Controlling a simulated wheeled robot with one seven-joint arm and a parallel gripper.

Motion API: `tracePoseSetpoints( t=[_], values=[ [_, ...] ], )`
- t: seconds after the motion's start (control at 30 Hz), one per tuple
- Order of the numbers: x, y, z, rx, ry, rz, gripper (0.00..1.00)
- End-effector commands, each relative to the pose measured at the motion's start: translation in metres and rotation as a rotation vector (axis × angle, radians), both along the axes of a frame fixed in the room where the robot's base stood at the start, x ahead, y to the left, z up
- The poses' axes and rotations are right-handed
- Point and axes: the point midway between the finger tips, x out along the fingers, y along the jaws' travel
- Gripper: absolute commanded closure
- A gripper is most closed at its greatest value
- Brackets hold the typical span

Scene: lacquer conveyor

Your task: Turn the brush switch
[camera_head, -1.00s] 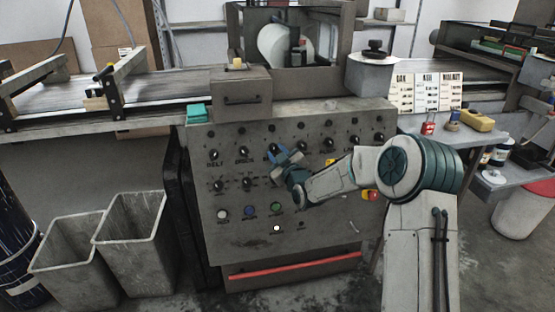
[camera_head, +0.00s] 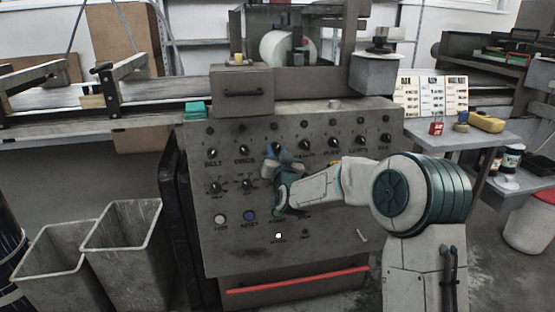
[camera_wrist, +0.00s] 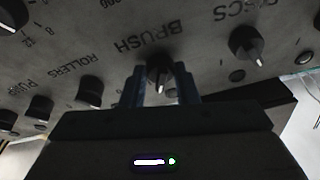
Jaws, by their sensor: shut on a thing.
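The brush switch (camera_wrist: 160,72) is a small black rotary knob with a pale pointer line, beside the printed word BRUSH in the wrist view. Its pointer is toward the bottom of that picture. My gripper (camera_wrist: 161,88) has one blue finger on each side of the knob and is shut on it. In the head view my gripper (camera_head: 272,154) is at the upper row of knobs on the sloping grey control panel (camera_head: 225,255) and hides the brush switch there.
The discs knob (camera_wrist: 246,44) and rollers knob (camera_wrist: 90,92) flank the brush switch in the wrist view. The belt knob (camera_head: 212,152) and a blue button (camera_head: 249,216) are on the panel. Two grey bins (camera_head: 130,255) stand at left. A small side table (camera_head: 445,138) is at right.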

Motion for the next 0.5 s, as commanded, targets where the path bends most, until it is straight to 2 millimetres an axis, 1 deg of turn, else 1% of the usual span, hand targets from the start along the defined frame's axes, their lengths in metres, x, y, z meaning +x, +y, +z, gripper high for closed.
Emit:
tracePoseSetpoints(
  t=[0.03,0.2,0.5],
  values=[
    [-0.0009,0.0019,-0.0035,0.015,0.009,0.0,0.95],
    [-0.0008,0.0019,-0.0028,0.054,0.02,-0.007,0.95],
    [-0.0008,0.0021,-0.0022,0.07,0.026,-0.01,0.95]
  ],
)
